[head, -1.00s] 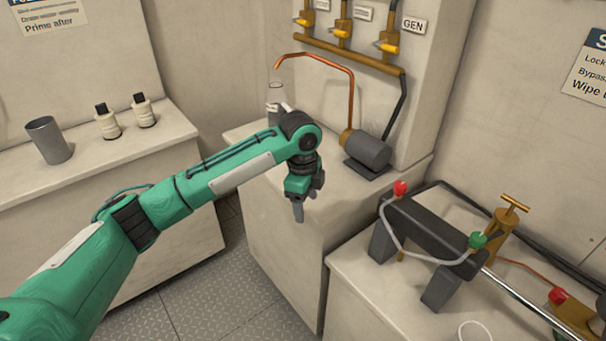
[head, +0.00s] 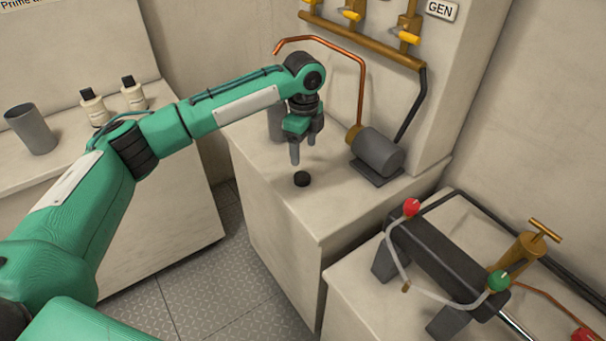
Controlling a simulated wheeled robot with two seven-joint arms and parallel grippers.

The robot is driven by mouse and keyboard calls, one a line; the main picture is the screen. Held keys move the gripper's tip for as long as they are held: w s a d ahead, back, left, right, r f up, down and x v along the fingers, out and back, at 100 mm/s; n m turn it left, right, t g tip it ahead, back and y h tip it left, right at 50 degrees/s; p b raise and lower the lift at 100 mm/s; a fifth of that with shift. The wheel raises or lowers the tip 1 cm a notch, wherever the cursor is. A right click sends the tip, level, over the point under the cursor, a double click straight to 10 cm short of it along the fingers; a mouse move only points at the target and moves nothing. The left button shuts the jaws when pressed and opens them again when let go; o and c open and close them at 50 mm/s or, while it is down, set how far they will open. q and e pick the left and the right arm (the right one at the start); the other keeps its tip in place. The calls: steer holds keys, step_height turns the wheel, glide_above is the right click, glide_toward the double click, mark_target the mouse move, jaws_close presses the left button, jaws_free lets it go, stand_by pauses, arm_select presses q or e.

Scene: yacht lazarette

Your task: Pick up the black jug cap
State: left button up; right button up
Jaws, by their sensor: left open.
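The black jug cap (head: 302,179) is a small dark disc lying on top of the middle cabinet (head: 335,208), near its front edge. My left gripper (head: 304,152) points down just above and behind the cap, with its fingers apart and nothing between them. The cap is apart from the fingers and fully visible. My right gripper is not in view.
A grey pump motor (head: 377,151) stands right of the cap, under a copper pipe (head: 362,85). A grey cylindrical container (head: 276,122) is partly hidden behind my gripper. A black bracket with hoses (head: 440,255) occupies the right bench. The cabinet top around the cap is clear.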

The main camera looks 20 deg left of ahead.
mark_target(302, 176)
arm_select(q)
steer(key=f, duration=0.4)
steer(key=shift+w, duration=0.25)
steer(key=shift+s+a+f, duration=0.1)
steer(key=shift+s+f, duration=0.05)
steer(key=shift+f, duration=0.35)
steer(key=f, duration=0.2)
steer(key=f+p, duration=0.1)
steer(key=shift+a+f, duration=0.2)
steer(key=shift+f, duration=0.55)
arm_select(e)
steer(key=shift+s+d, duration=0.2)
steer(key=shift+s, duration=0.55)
arm_select(q)
steer(key=shift+c, duration=0.2)
steer(key=c, duration=1)
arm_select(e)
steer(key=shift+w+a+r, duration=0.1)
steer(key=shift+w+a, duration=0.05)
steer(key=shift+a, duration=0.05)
